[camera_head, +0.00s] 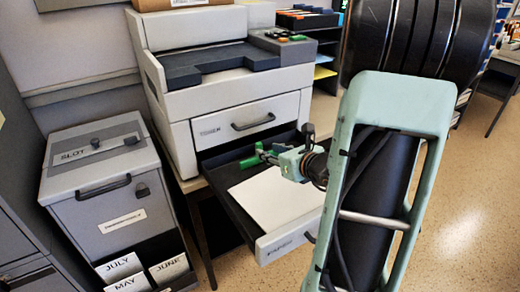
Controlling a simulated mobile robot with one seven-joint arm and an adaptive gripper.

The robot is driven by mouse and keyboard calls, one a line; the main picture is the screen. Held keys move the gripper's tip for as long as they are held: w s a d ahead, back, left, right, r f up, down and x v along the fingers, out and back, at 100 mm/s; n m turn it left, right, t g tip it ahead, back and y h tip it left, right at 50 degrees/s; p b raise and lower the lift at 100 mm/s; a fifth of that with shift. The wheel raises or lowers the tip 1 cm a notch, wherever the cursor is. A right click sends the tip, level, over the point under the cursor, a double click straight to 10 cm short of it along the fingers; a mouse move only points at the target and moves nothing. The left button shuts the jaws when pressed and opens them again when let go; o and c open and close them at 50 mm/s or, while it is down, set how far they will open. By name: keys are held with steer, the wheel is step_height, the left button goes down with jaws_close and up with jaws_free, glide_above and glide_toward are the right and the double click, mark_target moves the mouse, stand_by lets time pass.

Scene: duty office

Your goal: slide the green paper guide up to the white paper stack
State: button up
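The green paper guide (249,162) is in the pulled-out paper drawer (218,196), toward its back. The white paper stack (275,198) lies flat in the same drawer, nearer the drawer front. A strip of dark drawer floor shows between the guide and the stack on the left side. My gripper (269,156) reaches into the drawer from the right, at the right end of the guide and above the back edge of the stack. Its fingers are small and partly merge with the green guide, so I cannot tell whether they touch or grip it.
The printer (230,95) stands above the drawer, with a closed upper drawer (246,121). A grey slot box (105,185) stands at left, with month cards (119,267) below. A shelf rack (318,50) stands behind. Open floor (465,190) lies at right.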

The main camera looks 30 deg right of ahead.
mark_target(260, 148)
steer(key=b+x, duration=0.1)
steer(key=x, duration=0.6)
steer(key=shift+w, duration=0.2)
steer(key=shift+c, duration=0.7)
jaws_close()
